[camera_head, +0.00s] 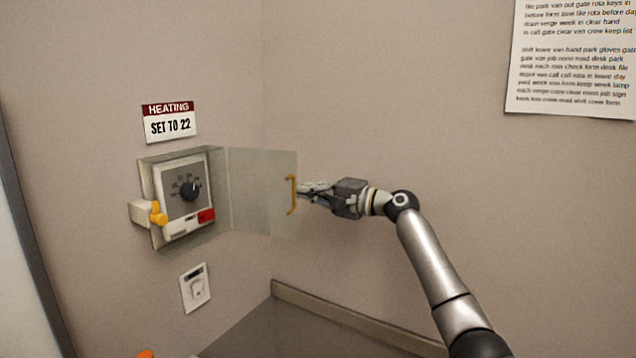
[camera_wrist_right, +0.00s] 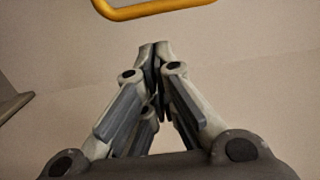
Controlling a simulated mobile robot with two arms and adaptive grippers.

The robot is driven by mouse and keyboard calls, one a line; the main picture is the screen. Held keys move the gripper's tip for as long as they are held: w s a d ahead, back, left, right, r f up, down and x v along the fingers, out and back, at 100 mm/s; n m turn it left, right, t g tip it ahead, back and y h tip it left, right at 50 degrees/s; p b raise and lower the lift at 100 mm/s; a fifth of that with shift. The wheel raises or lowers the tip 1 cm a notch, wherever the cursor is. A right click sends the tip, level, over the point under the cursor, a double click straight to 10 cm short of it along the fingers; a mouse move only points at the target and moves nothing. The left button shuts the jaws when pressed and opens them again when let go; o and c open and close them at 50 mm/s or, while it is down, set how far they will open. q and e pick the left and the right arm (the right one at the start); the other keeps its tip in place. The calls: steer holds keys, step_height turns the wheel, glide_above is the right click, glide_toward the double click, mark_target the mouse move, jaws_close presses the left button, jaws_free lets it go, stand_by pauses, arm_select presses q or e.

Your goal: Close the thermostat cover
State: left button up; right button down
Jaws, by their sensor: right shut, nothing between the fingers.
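The thermostat (camera_head: 183,192) is on the left wall, with a dark dial and a red patch on its face. Its clear cover (camera_head: 258,190) stands open, swung out to the right from the box. A yellow handle (camera_head: 291,195) is on the cover's free edge; it also shows at the top of the right wrist view (camera_wrist_right: 155,10). My right gripper (camera_head: 303,190) is shut and empty, its tips close to the handle on its right side. In the wrist view a gap shows between the fingertips (camera_wrist_right: 155,48) and the handle. My left gripper is not in view.
A yellow latch (camera_head: 157,213) is at the box's left side. A heating sign (camera_head: 169,123) reading "SET TO 22" is above, and a light switch (camera_head: 195,288) below. A printed notice (camera_head: 574,58) hangs on the right wall. A ledge (camera_head: 350,318) runs low along that wall.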

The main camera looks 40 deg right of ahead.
steer(key=shift+s+a+p, duration=0.4)
steer(key=shift+s+a, duration=0.35)
steer(key=shift+s, duration=0.1)
steer(key=shift+s, duration=0.1)
